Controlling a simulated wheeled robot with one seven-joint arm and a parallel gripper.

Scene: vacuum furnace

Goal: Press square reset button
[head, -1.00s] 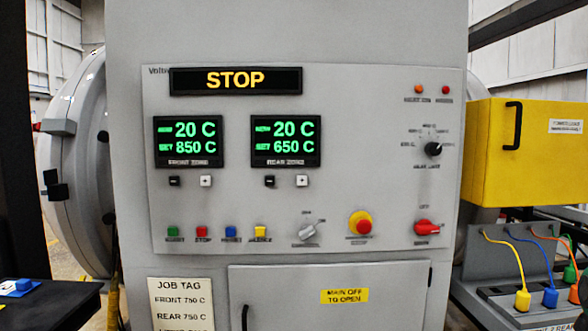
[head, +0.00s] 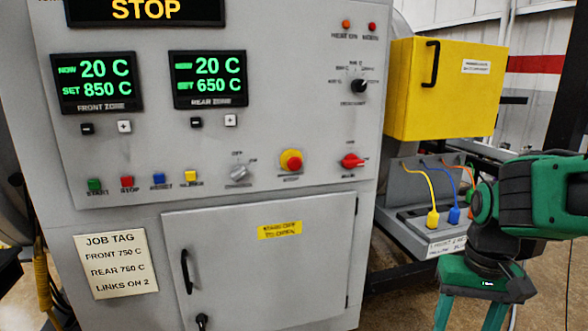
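The square blue reset button (head: 159,178) is on the lower left of the grey control panel (head: 300,110). It sits in a row between the red stop button (head: 127,182) and the yellow button (head: 190,175), with the green start button (head: 94,185) at the far left. Its label is blurred but looks like RESET. My gripper (head: 469,315) hangs at the lower right, pointing down, well away from the panel. Its two green fingers are apart with nothing seen between them; the fingertips reach the bottom edge.
A red and yellow mushroom button (head: 291,160), a grey selector knob (head: 239,172) and a red rotary switch (head: 352,160) share the panel. A cabinet door (head: 260,260) with a black handle is below. A yellow box (head: 440,90) and a cable stand (head: 400,215) are at right.

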